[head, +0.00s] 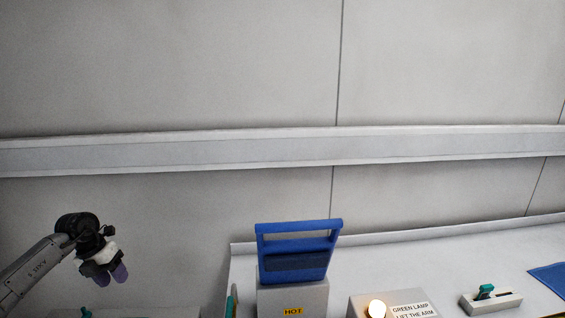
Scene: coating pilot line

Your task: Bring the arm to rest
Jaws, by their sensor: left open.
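My left gripper (112,275) is at the lower left of the head view, at the end of my grey arm, which comes in from the left edge. Its two purple fingertips point down and sit a little apart. It is open, with nothing seen between the fingers. It hangs clear of the things at the bottom of the view. My right gripper is not in view.
A grey box (293,295) marked HOT bears a blue frame (299,226). To its right are a lit lamp (377,309) beside a "GREEN LAMP LIFT THE ARM" label, a teal-handled slider (485,292) and a blue mat (550,277). A rail (280,151) crosses the wall.

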